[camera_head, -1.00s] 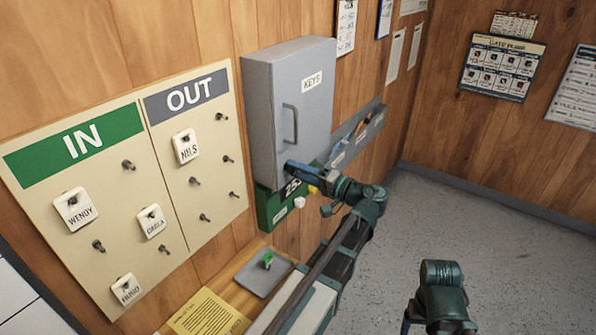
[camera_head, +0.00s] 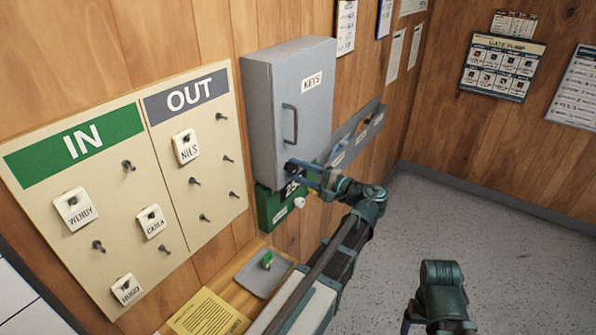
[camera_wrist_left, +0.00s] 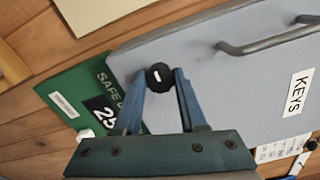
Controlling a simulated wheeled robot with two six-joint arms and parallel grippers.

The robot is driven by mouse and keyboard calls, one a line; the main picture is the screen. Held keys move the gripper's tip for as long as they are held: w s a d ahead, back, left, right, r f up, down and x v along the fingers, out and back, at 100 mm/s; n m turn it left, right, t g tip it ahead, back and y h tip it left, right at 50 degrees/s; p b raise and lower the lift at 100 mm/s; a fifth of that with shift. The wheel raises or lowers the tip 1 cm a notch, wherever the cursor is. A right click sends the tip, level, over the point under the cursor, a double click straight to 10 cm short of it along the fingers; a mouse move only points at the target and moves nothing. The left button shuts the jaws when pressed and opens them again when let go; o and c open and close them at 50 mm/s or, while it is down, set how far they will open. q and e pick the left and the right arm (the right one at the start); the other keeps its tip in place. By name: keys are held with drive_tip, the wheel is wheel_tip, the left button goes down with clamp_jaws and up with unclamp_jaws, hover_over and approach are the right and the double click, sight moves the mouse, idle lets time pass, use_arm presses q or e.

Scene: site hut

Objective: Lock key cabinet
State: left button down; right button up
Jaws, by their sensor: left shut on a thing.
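The grey key cabinet (camera_head: 262,115), labelled KEYS, hangs on the wood wall with its door closed. It also shows in the left wrist view (camera_wrist_left: 225,90). A black round lock knob (camera_wrist_left: 160,77) with a white mark sits at the door's lower corner. My left gripper (camera_head: 296,167) is at this corner. In the left wrist view its blue fingers (camera_wrist_left: 160,82) are shut on the knob, one on each side. The fingers hide most of the knob in the head view. My right arm shows at the lower right; its fingertips are not clear.
The IN/OUT board (camera_head: 165,225) with name tags hangs left of the cabinet. A green sign (camera_head: 270,207) is below it, and a grey wall rack (camera_head: 367,127) is to its right. A grey tray (camera_head: 257,281) and yellow sheet (camera_head: 207,314) lie on the shelf below.

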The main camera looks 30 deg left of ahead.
idle(0.4)
use_arm(q)
drive_tip(key=shift+c, duration=2.3)
unclamp_jaws()
drive_tip(key=s+d, duration=0.1)
drive_tip(key=d, duration=1.2)
drive_tip(key=shift+d, duration=0.4)
drive_tip(key=shift+a, duration=0.1)
